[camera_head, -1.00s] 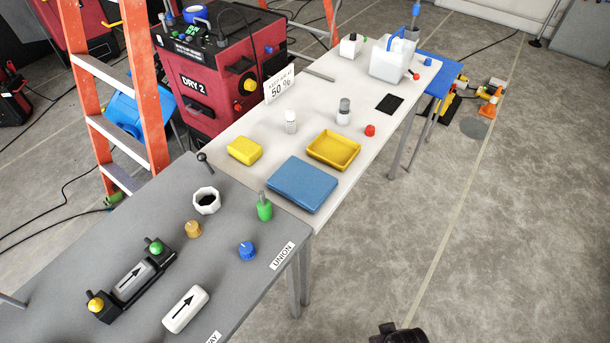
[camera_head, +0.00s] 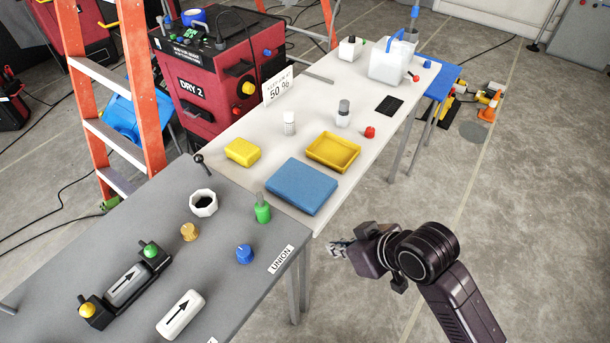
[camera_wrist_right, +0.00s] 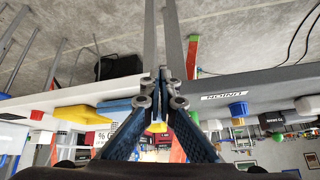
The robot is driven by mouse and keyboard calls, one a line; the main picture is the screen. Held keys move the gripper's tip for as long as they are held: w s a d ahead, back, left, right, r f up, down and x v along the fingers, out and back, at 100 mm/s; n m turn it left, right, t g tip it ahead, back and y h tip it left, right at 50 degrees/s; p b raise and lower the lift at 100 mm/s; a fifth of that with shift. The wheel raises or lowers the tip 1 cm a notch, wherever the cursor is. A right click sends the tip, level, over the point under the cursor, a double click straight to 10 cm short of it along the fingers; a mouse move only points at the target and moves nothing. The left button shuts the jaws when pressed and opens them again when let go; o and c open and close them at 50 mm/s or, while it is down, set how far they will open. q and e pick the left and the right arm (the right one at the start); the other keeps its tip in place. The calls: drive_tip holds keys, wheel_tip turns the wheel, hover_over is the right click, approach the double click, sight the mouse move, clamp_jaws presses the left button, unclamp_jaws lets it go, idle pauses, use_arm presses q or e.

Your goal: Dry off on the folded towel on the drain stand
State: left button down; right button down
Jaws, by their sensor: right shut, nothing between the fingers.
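A flat blue block that looks like the folded towel (camera_head: 300,186) lies at the near end of the white table (camera_head: 228,187). I cannot tell for sure which thing is the drain stand; a blue-topped stand (camera_head: 447,74) is at the table's far end. My right gripper (camera_head: 340,248) is low to the right of the towel, beyond the table's edge and apart from it. In the right wrist view the gripper (camera_wrist_right: 163,78) is shut and empty, with the table edge behind it. My left gripper is out of view.
A yellow tray (camera_head: 333,152), a yellow sponge-like block (camera_head: 242,152) and a red cap (camera_head: 369,132) are near the towel. A white jug (camera_head: 388,65) stands farther back. The grey table (camera_head: 130,230) holds several fittings.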

drive_tip(key=w+a+r+n, duration=0.1)
drive_tip(key=w+r, duration=0.1)
drive_tip(key=w+a+r+n+y, duration=0.1)
drive_tip(key=w+r, duration=0.1)
drive_tip(key=w, duration=0.1)
drive_tip(key=w+a+r, duration=0.1)
drive_tip(key=w+r, duration=0.1)
drive_tip(key=shift+w+a+n+y, duration=0.1)
drive_tip(key=shift+w+n+y, duration=0.15)
drive_tip(key=shift+n+y, duration=0.15)
drive_tip(key=w+d+r, duration=0.2)
drive_tip(key=w+r, duration=0.5)
drive_tip(key=shift+d+r+n, duration=0.15)
drive_tip(key=shift+r+n, duration=0.1)
drive_tip(key=shift+n, duration=0.15)
drive_tip(key=shift+w+f, duration=0.1)
drive_tip(key=p, duration=0.2)
hover_over(296, 178)
drive_tip(key=s+d, duration=0.2)
drive_tip(key=d, duration=0.1)
drive_tip(key=f, duration=0.6)
drive_tip(key=shift+a+f, duration=0.15)
drive_tip(key=shift+a, duration=0.05)
wheel_tip(296, 178, down, 4)
drive_tip(key=shift+w+a+r, duration=0.1)
drive_tip(key=shift+a+r, duration=0.05)
drive_tip(key=shift+r, duration=0.05)
drive_tip(key=shift+f+p, duration=0.3)
drive_tip(key=shift+f, duration=0.25)
